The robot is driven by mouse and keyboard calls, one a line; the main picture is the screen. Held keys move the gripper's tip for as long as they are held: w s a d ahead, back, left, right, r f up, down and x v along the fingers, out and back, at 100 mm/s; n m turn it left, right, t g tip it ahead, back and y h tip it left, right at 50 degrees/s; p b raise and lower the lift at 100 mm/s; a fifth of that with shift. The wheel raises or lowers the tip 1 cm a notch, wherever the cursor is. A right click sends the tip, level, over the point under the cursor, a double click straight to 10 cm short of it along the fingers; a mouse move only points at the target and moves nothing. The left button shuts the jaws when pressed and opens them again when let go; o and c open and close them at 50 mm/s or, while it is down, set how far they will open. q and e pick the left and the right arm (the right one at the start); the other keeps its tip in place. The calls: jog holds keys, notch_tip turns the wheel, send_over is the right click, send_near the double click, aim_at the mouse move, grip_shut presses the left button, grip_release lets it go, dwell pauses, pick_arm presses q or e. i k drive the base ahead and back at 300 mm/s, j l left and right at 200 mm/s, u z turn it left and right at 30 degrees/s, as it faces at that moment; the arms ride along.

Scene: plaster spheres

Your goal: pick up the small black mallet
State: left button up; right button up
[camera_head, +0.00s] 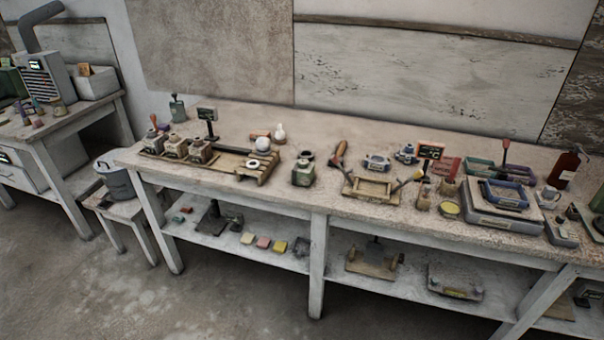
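I cannot make out the small black mallet for certain. A tool with a brown wooden handle (341,149) and a darker lower end stands or leans near the middle of the long workbench (235,121), behind a shallow wooden frame (373,189). Neither of my grippers is in view.
A white plaster sphere (263,144) sits on a wooden rack at the left of the bench. Jars, trays and a dark brown bottle (564,168) crowd the right. A lower shelf holds several items. A bucket (117,181) stands on a stool. Floor in front is clear.

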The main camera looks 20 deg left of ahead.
aim_at(342, 146)
jog(key=i+j, duration=1.45)
